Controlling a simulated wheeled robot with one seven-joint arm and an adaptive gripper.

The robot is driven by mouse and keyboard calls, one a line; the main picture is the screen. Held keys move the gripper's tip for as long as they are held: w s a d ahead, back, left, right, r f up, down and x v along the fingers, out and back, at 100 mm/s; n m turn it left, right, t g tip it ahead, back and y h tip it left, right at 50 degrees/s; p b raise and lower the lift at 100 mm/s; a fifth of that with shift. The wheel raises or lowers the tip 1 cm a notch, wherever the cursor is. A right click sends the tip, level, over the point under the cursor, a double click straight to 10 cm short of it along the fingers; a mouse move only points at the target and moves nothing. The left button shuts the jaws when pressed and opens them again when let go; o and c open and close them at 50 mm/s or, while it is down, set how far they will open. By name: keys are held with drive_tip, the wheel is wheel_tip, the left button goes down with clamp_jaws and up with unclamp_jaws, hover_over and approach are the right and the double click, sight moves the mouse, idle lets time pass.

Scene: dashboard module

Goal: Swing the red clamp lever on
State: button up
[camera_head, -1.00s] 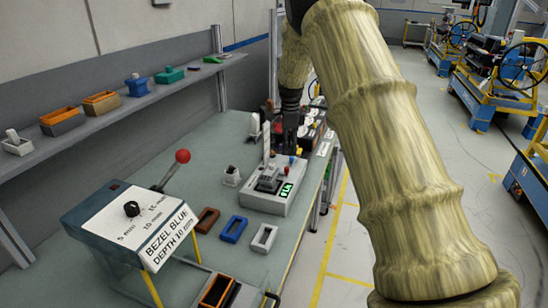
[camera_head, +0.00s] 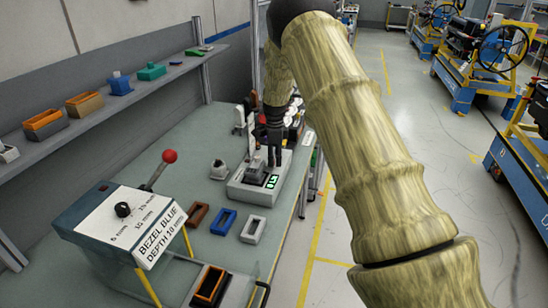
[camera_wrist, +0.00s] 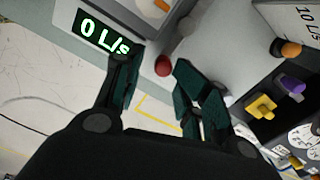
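A grey test fixture (camera_head: 257,193) with a green-lit display stands on the bench; its display (camera_wrist: 103,36) reads "0 L/s" in the wrist view. A small round red knob (camera_wrist: 163,65) shows beside that fixture, in the gap between my fingertips; I cannot tell whether they touch it, and no lever shaft is visible. My gripper (camera_wrist: 158,72) has its two dark fingers spread, with nothing held. In the head view my gripper (camera_head: 272,150) hangs over the fixture and hides part of it. Another lever with a red ball (camera_head: 169,156) rises from the white-topped "BEZEL BLUE" box (camera_head: 130,222).
Brown, blue and grey bezel frames (camera_head: 223,222) lie on the bench between box and fixture. A white upright part (camera_head: 250,130) stands close to my gripper. Dark units with coloured knobs (camera_wrist: 290,85) are close on the right in the wrist view. A shelf (camera_head: 100,112) runs along the wall.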

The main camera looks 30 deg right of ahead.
drive_tip(key=shift+w+a+f, duration=0.15)
drive_tip(key=shift+w+f, duration=0.3)
drive_tip(key=shift+f, duration=0.1)
drive_tip(key=shift+w+a+f, duration=0.15)
drive_tip(key=shift+w+f, duration=0.25)
drive_tip(key=shift+f, duration=0.15)
drive_tip(key=shift+s+r, duration=0.8)
drive_tip(key=shift+s, duration=0.2)
drive_tip(key=c, duration=0.7)
drive_tip(key=shift+w+d+f, duration=0.1)
drive_tip(key=shift+f, duration=0.1)
clamp_jaws()
drive_tip(key=shift+w+f, duration=0.2)
drive_tip(key=shift+f, duration=0.05)
